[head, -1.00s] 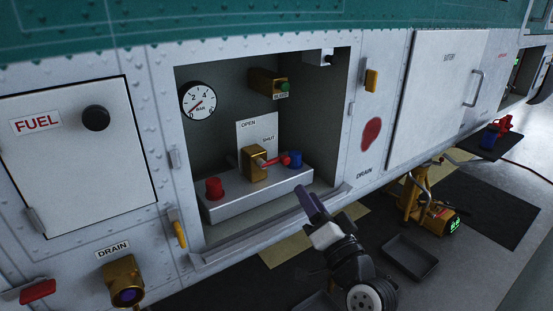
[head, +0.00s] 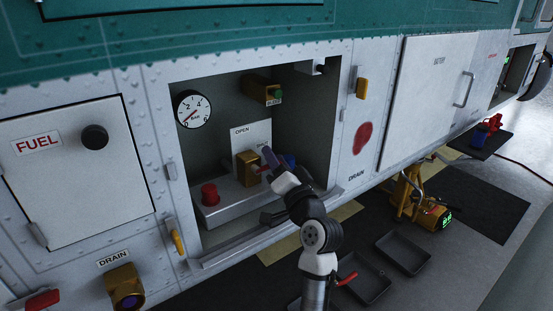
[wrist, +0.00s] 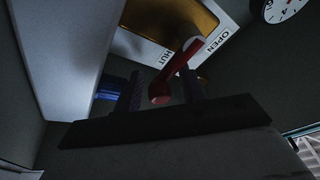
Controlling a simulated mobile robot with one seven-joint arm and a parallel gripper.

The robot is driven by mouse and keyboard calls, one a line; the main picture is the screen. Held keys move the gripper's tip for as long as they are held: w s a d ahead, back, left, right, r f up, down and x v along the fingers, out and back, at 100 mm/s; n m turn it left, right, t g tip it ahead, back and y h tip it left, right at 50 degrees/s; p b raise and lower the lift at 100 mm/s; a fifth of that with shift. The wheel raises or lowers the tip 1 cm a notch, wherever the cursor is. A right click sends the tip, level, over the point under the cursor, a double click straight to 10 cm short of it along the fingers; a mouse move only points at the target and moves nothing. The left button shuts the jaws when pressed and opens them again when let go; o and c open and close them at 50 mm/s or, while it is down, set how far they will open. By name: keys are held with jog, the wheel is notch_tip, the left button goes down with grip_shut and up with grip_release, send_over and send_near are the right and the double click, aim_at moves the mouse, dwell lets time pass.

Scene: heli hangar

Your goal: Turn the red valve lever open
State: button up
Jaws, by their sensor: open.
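The red valve lever (wrist: 178,73) sits on a brass valve body (head: 245,170) inside the open bay. In the head view only a bit of the lever (head: 262,169) shows, the rest hidden behind my gripper (head: 269,157). The lever points to the right, toward the SHUT side of the white OPEN/SHUT plate (head: 251,133). In the wrist view my gripper (wrist: 162,88) is open, with a finger on either side of the lever's rounded end. I cannot tell whether either finger touches it.
A red knob (head: 209,194) stands left of the valve and a blue knob (head: 290,160) just right, partly behind my gripper. A pressure gauge (head: 193,109) and a brass fitting with green button (head: 262,91) are above.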

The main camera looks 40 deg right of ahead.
grip_shut()
